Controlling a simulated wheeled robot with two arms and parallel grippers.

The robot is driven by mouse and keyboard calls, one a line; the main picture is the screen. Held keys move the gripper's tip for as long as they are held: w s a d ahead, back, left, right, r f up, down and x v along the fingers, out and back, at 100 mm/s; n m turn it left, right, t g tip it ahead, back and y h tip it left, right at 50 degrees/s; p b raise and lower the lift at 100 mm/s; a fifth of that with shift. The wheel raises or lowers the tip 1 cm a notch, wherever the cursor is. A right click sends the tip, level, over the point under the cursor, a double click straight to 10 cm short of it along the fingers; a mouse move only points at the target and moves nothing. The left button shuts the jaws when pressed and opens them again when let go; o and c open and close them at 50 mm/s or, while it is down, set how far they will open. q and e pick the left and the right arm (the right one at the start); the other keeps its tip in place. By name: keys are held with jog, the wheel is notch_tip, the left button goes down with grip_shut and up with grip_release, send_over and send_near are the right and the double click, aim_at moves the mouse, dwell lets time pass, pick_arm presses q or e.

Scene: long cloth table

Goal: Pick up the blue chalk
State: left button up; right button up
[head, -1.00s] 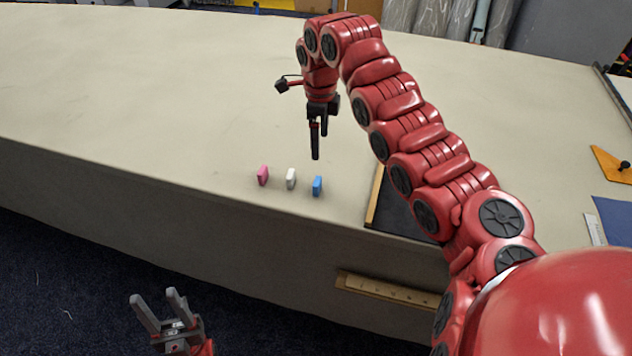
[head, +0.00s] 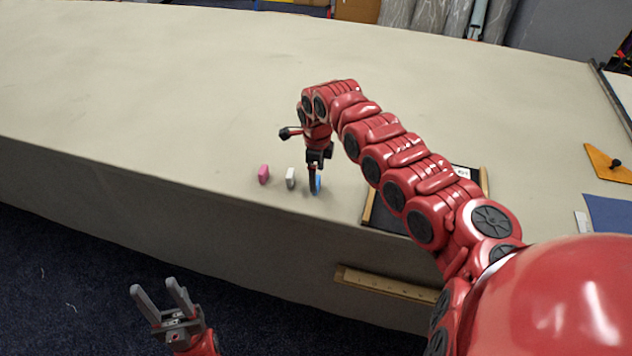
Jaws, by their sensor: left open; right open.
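The blue chalk (head: 318,184) stands on the table near its front edge, partly hidden behind a finger of my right gripper. My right gripper (head: 313,186) points down at the blue chalk, open, with its fingertips at chalk height. I cannot tell whether the fingers touch the chalk or lie on both sides of it. My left gripper (head: 161,298) is open and empty, low in front of the table at the lower left. A white chalk (head: 290,178) and a pink chalk (head: 264,174) stand in a row to the left of the blue one.
A dark slate with a wooden frame (head: 369,207) lies to the right of the chalks, partly under my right arm. An orange triangle (head: 606,164) and a blue sheet (head: 612,215) lie at the far right. The table (head: 150,90) is clear at left and behind.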

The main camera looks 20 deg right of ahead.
jog(key=shift+s+a+f+p, duration=0.1)
jog(key=shift+f+p, duration=0.35)
jog(key=shift+f, duration=1.5)
grip_shut()
